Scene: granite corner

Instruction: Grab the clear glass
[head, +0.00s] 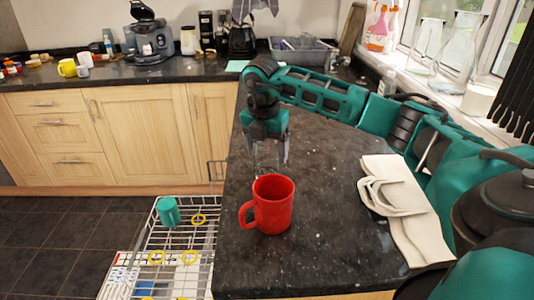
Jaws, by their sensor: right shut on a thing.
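My right gripper (269,158) points down over the granite worktop (330,240), just behind a red mug (273,204). It is shut on a see-through thing between its fingers, which looks like the clear glass (268,152). The glass's outline is faint, and its lower part is hidden behind the mug's rim. I cannot tell whether it touches the worktop. The red mug stands upright with its handle to the left. My left gripper is not in view.
A wire dish rack (185,245) with a teal cup (168,211) and yellow rings is left of the worktop. A cream cloth (408,205) with a white handled item lies on the right. Glass bottles (457,50) stand on the windowsill.

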